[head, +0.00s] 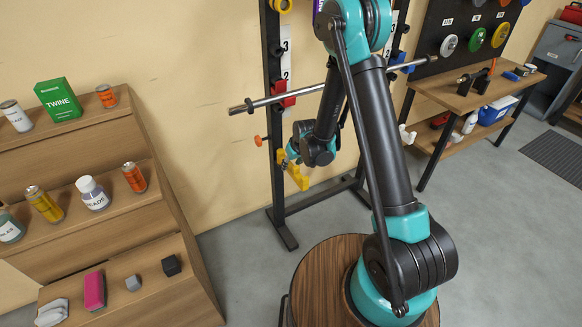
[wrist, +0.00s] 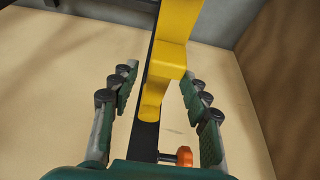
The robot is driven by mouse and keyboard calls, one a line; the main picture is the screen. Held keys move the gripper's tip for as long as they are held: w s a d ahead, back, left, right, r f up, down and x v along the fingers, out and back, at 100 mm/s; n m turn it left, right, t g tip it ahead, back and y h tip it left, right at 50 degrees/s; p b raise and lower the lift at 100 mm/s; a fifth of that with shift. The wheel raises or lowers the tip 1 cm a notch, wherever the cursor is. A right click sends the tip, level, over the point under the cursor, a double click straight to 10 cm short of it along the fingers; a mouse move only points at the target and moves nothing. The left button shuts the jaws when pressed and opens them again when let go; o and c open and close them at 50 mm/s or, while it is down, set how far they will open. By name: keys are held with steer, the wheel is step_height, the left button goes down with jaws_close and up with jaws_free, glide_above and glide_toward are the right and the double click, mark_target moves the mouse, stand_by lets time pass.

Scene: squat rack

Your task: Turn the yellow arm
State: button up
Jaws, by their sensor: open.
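The yellow arm (head: 299,179) is on the black squat rack in the head view, low on the upright and partly hidden by my arm. In the wrist view the yellow arm (wrist: 170,62) runs down from the top, with a stepped block and a rounded lower end. My gripper (wrist: 158,80) is open, with one finger to the left and one to the right of the yellow arm. Gaps show on both sides, wider on the left. In the head view my gripper (head: 288,154) is small beside the yellow arm, and its fingers are hard to make out.
A steel bar (head: 262,102) lies across the rack (head: 272,60) above my gripper. An orange knob (wrist: 184,157) is low in the wrist view. A stepped wooden shelf (head: 150,220) with cans and blocks stands left; a wooden bench (head: 460,100) stands right.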

steer(key=shift+x, duration=0.95)
steer(key=shift+c, duration=0.4)
jaws_close()
